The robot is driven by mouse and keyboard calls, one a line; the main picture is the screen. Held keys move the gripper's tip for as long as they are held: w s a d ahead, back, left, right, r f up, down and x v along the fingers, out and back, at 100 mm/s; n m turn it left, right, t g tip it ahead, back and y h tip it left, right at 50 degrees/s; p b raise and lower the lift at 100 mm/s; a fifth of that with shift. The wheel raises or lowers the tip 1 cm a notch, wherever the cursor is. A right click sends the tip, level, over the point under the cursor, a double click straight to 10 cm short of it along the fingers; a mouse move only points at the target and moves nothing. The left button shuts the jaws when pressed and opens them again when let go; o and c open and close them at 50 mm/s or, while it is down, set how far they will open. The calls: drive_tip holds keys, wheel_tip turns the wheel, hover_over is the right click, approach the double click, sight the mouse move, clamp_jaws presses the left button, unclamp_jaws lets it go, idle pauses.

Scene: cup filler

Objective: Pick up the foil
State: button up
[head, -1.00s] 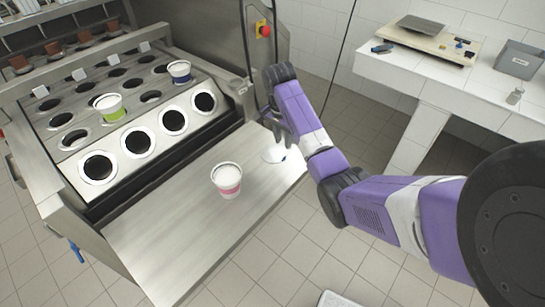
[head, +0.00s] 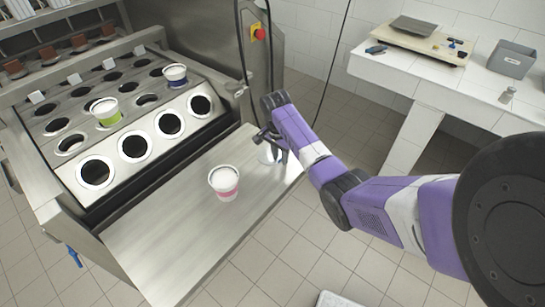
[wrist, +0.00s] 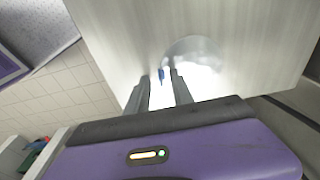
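The foil is a round, shiny, pale disc lying flat on the steel shelf, partly hidden by my gripper in the head view (head: 267,155). In the wrist view the foil (wrist: 200,52) shows as a bright disc just beyond and right of the fingertips, with a small blue mark at its left edge. My gripper (wrist: 160,74) points at that edge, its two fingers apart with the blue mark between the tips. It also shows over the foil in the head view (head: 269,146). Whether the fingers touch the foil I cannot tell.
A white cup with a pink band (head: 224,182) stands on the shelf (head: 165,240) left of the foil. The filler's plate with several round holes (head: 134,146) holds a green cup (head: 106,111) and a blue cup (head: 175,75). A white table (head: 440,90) stands at the right.

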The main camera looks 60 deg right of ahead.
clamp_jaws()
idle(1.3)
